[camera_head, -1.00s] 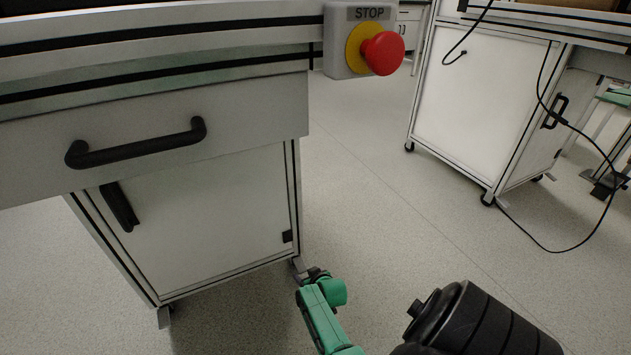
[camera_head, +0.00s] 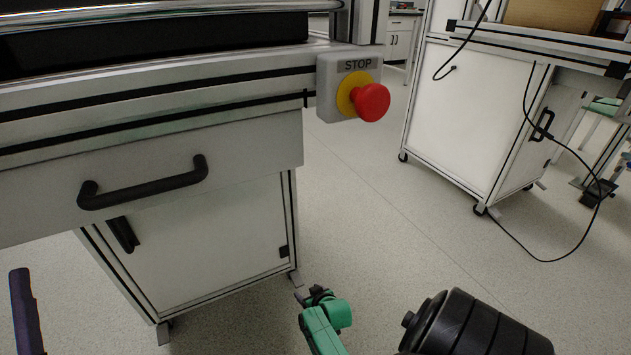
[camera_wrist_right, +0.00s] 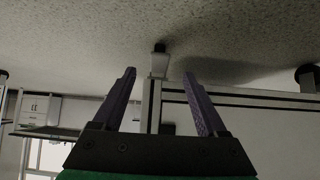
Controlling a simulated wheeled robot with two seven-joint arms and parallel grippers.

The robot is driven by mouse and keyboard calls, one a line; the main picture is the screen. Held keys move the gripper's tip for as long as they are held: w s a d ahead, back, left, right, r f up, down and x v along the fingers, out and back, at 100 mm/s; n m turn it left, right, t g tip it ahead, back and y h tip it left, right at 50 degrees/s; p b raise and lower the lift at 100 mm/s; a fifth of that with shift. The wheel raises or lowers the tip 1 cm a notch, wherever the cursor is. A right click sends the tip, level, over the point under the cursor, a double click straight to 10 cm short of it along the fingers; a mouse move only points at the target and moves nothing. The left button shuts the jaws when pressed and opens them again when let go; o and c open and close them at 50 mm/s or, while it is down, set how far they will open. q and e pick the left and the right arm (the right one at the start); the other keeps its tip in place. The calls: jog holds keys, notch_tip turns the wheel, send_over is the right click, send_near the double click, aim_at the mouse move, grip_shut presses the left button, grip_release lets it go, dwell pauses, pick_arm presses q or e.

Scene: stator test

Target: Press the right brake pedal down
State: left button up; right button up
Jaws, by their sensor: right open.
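The right brake pedal (camera_head: 295,279) is a small light piece at the foot of the near cabinet's right leg. It also shows in the right wrist view (camera_wrist_right: 159,65), upside down, with a black wheel beyond it. My right gripper (camera_head: 312,293), dark on a green wrist, is low over the floor beside this foot. In the right wrist view my right gripper (camera_wrist_right: 159,74) is open and empty, and the foot appears between its two purple fingertips. Contact cannot be told. One dark finger of my left gripper (camera_head: 25,312) shows at the left edge; its other finger is out of view.
The near cabinet (camera_head: 200,245) has a black drawer handle (camera_head: 145,184) and another foot (camera_head: 163,333) at left. A red STOP button (camera_head: 371,102) juts from its bench corner. A second wheeled cabinet (camera_head: 465,120) and a loose cable (camera_head: 545,260) are at right. Floor between is clear.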

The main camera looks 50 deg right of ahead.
pick_arm(q)
jog(key=s+d+f+n+g+y+p, duration=0.15)
jog(key=f+g, duration=0.25)
jog(key=f, duration=0.9)
jog(key=s+d+f+g+y+p, duration=0.1)
jog(key=s+f+g, duration=0.25)
jog(key=f, duration=0.85)
jog(key=s+f+g+p, duration=0.1)
jog(key=s+f+g, duration=0.3)
jog(key=s+f, duration=0.3)
jog(key=shift+d+f+g+p, duration=0.3)
jog(key=shift+f+g+p, duration=0.05)
jog(key=shift+f, duration=0.55)
pick_arm(e)
jog(key=v, duration=0.6)
pick_arm(q)
jog(key=shift+n+y, duration=0.25)
pick_arm(e)
jog(key=shift+s+r, duration=0.1)
